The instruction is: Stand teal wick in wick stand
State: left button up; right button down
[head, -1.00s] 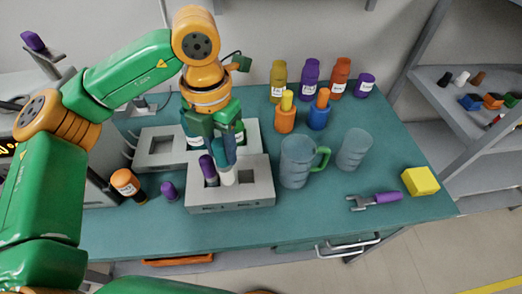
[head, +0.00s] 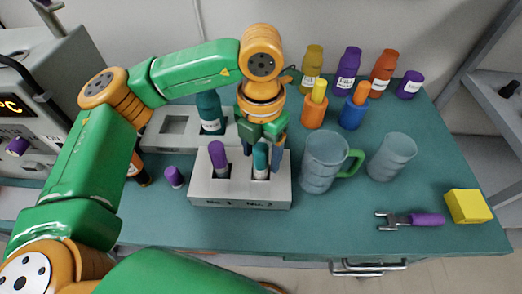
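The teal wick (head: 260,157) stands upright in the right slot, marked No. 2, of the grey wick stand (head: 241,194). Its pale lower end goes down into the slot. A purple wick (head: 217,154) stands in the left slot, marked No. 1. My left gripper (head: 262,151) points down over the right slot. Its fingers are on either side of the teal wick and look spread, with a small gap on the right side. The gripper hides part of the wick's top. My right gripper is not in view.
Behind the stand is a grey rack (head: 172,125) holding a teal bottle (head: 210,113). A purple cap (head: 174,177) lies left of the stand. A glass mug (head: 320,163) and a beaker (head: 391,157) stand to the right. Several bottles stand at the back. The front table strip is clear.

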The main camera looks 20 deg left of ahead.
pick_arm(q)
jog(key=shift+r+p, duration=0.35)
notch_tip(320, 180, up, 12)
jog(key=shift+f, duration=0.15)
